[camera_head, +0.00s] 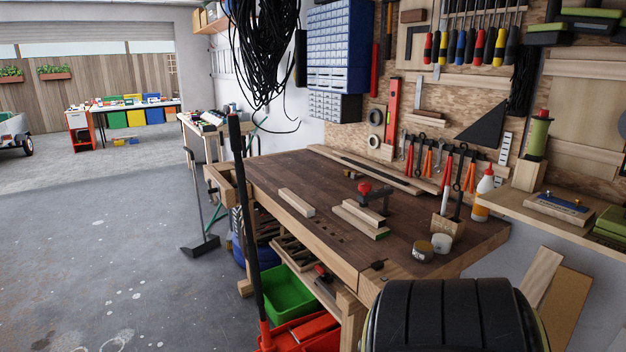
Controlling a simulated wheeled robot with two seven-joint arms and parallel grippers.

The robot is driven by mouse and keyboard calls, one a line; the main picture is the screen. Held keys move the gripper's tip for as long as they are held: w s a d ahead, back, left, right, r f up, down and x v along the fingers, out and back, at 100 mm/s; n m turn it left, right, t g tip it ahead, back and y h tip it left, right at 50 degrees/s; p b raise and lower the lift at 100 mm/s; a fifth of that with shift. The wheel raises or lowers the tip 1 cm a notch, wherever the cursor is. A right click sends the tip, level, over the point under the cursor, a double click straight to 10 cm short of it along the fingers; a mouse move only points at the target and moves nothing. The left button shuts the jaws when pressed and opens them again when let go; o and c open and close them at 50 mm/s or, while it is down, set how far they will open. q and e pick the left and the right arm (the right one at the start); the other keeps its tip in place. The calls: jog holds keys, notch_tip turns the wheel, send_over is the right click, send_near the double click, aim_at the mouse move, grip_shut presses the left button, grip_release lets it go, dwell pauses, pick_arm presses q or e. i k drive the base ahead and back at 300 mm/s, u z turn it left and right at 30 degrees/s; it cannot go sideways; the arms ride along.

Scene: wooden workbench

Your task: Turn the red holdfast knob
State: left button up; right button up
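The red holdfast knob (364,187) sits at the left end of the black holdfast (380,194) on the workbench top (290,170). The holdfast stands by a short stack of light wood strips (361,220). The knob is small here, and I cannot tell its exact turn angle. Neither my left nor my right gripper is in view.
A loose wood block (297,203) lies left of the holdfast. A wooden tool holder (447,226), a white glue bottle (484,192) and small round tins (423,251) stand to the right. A long dark pole (246,220) rises before the bench's left side.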

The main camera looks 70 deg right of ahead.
aim_at(365, 186)
jog(key=z, duration=0.55)
jog(key=i, duration=1.7)
jog(key=z, duration=1.15)
